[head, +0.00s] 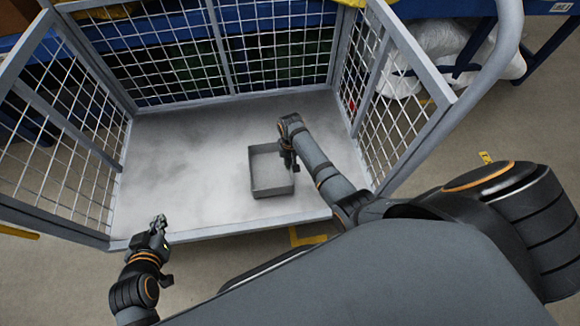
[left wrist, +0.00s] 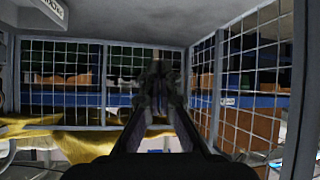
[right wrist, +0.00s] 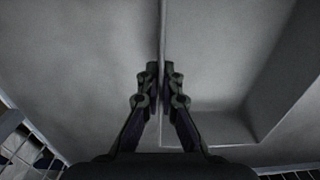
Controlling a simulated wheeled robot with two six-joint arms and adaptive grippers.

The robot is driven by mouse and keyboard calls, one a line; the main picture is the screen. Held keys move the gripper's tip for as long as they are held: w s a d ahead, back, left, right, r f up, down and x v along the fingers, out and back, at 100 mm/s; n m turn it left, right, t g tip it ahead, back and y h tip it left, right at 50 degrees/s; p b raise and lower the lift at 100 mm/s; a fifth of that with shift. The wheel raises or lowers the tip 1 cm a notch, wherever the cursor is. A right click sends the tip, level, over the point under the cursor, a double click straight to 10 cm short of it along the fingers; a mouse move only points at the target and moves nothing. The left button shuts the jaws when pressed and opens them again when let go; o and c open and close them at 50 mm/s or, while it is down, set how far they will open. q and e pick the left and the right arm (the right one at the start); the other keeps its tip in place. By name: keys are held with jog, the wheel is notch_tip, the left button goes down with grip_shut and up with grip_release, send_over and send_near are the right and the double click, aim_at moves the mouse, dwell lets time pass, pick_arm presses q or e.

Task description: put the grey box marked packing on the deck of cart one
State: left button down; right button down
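The grey box (head: 272,190) is an open-topped tray and stands on the grey deck (head: 165,185) of the mesh-sided cart, towards its right half. My right gripper (head: 288,158) is at the box's right wall. In the right wrist view its fingers (right wrist: 161,85) close on either side of that thin wall (right wrist: 162,30), with the box's inside to the right. No packing mark is readable on the box in the head view. My left gripper (head: 158,222) is at the deck's front left edge, empty, its dark fingers together in the left wrist view (left wrist: 160,85).
Mesh panels stand at the cart's left (head: 65,125), back (head: 215,50) and right (head: 385,110); its front is open. The deck left of the box is clear. White plastic wrap (head: 440,50) lies beyond the right panel. A pale lettered label (left wrist: 48,8) shows in the left wrist view.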

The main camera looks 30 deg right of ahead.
pick_arm(q)
jog(key=shift+w+r+t, duration=0.9)
jog(key=shift+w+r, duration=0.15)
jog(key=shift+r, duration=0.3)
pick_arm(e)
jog(key=shift+f, duration=0.3)
pick_arm(q)
jog(key=shift+w+r, duration=0.1)
pick_arm(e)
jog(key=shift+f, duration=0.1)
jog(key=c, duration=2)
grip_release()
jog(key=shift+c, duration=0.2)
jog(key=o, duration=0.5)
pick_arm(q)
jog(key=shift+r, duration=0.1)
